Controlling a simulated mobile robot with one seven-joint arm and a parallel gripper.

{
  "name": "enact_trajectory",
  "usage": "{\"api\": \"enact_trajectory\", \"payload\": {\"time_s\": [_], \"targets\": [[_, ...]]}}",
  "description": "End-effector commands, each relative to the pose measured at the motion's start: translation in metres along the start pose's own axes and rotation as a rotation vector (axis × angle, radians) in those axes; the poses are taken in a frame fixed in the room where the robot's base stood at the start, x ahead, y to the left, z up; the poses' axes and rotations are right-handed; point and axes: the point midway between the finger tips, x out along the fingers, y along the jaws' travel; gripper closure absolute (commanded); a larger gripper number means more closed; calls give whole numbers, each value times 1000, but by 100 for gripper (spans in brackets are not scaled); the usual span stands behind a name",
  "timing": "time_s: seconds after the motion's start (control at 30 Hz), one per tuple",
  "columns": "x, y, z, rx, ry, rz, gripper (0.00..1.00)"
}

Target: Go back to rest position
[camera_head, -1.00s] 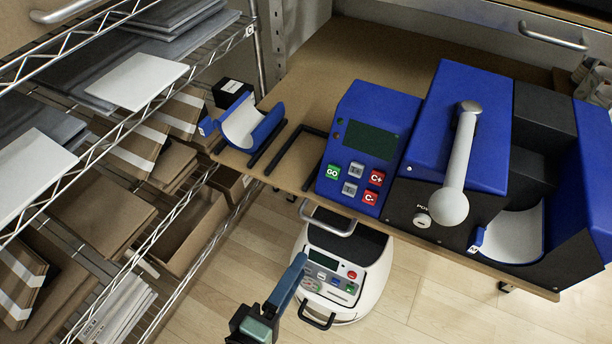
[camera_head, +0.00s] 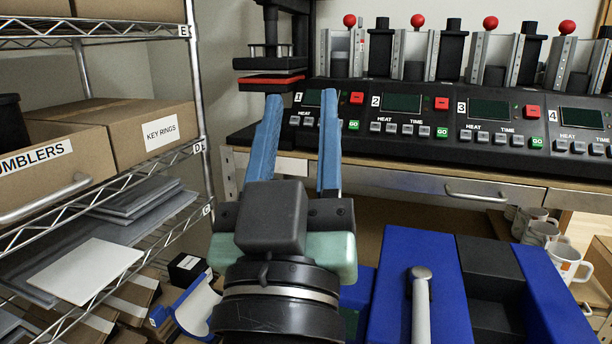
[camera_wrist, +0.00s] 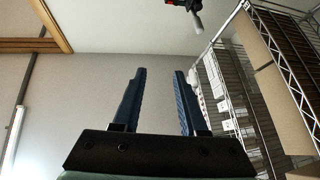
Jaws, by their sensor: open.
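My gripper (camera_head: 298,108) stands upright in the middle of the head view, with its two blue fingers spread apart and nothing between them. Behind the fingertips is the row of mug press controls. In the wrist view my gripper (camera_wrist: 160,75) points up toward the wall and ceiling, also empty. The blue mug press (camera_head: 400,265) is below and to the right of my gripper, with its grey lever (camera_head: 421,300) in front. A blue cradle with a white lining (camera_head: 197,307) lies at the lower left, partly hidden by my wrist.
A wire shelf (camera_head: 192,90) with cardboard boxes (camera_head: 140,135) stands at left. A long press station (camera_head: 450,120) with numbered panels spans the back. White mugs (camera_head: 565,262) stand at right. The wrist view shows mostly bare wall (camera_wrist: 70,90) and shelving (camera_wrist: 255,60).

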Motion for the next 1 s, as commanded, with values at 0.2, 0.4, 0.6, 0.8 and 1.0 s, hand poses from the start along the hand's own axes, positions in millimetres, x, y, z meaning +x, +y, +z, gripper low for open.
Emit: {"api": "enact_trajectory", "payload": {"time_s": [0.2, 0.4, 0.6, 0.8, 1.0], "targets": [[4, 28, -117, 197, 270, -42, 58], [35, 32, -156, 190, 250, -42, 58], [67, 38, -204, 189, 248, -43, 58], [100, 45, -254, 188, 247, -44, 58], [128, 51, -297, 188, 246, -44, 58]]}}
